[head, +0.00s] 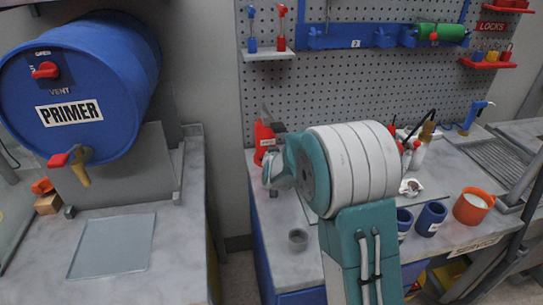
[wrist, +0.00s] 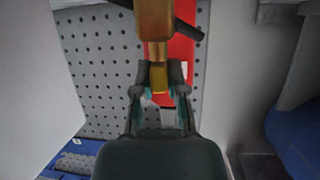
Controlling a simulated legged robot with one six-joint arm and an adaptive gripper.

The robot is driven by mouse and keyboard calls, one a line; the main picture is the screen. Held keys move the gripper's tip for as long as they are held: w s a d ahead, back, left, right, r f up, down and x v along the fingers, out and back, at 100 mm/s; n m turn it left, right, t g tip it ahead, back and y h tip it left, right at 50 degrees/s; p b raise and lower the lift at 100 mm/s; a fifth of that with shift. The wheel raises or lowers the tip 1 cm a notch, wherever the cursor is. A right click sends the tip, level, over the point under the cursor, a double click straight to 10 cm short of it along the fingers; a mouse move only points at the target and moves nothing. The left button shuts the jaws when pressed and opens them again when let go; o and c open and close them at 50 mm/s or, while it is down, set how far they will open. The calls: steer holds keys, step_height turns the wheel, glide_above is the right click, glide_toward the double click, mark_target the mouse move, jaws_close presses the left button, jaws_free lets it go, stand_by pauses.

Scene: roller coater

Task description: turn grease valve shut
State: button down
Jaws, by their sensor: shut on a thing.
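A brass fitting (wrist: 155,25) hangs into the top middle of the wrist view, with a dark lever (wrist: 187,32) sticking out to its right; it looks like the grease valve, though no label on it is readable. My gripper (wrist: 160,80) is shut on the lower brass end of this fitting, with one dark finger on each side. A red thing (wrist: 184,52) stands behind it. In the head view a red container (head: 264,139) with a small label and a grey top stands left of my arm. My fingers are hidden by my arm there.
A blue PRIMER drum (head: 75,90) with a red-handled brass tap (head: 80,165) lies at left over a grey bench. A pegboard (head: 350,80) rises behind.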

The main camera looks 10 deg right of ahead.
steer(key=shift+a+m+g+h, duration=0.15)
steer(key=shift+m+g+h, duration=0.65)
steer(key=shift+m+h, duration=1.5)
steer(key=m+g+h, duration=0.3)
steer(key=h, duration=0.1)
steer(key=shift+m, duration=0.4)
steer(key=m+g+h, duration=0.1)
steer(key=m+g, duration=0.1)
steer(key=m+g+h, duration=0.1)
steer(key=m+g, duration=0.1)
steer(key=shift+w+m+g+h, duration=0.1)
steer(key=shift+m+g+h, duration=0.5)
steer(key=shift+m+g, duration=1.4)
steer(key=shift+g, duration=0.3)
steer(key=c, duration=0.7)
jaws_free()
steer(key=shift+a, duration=0.1)
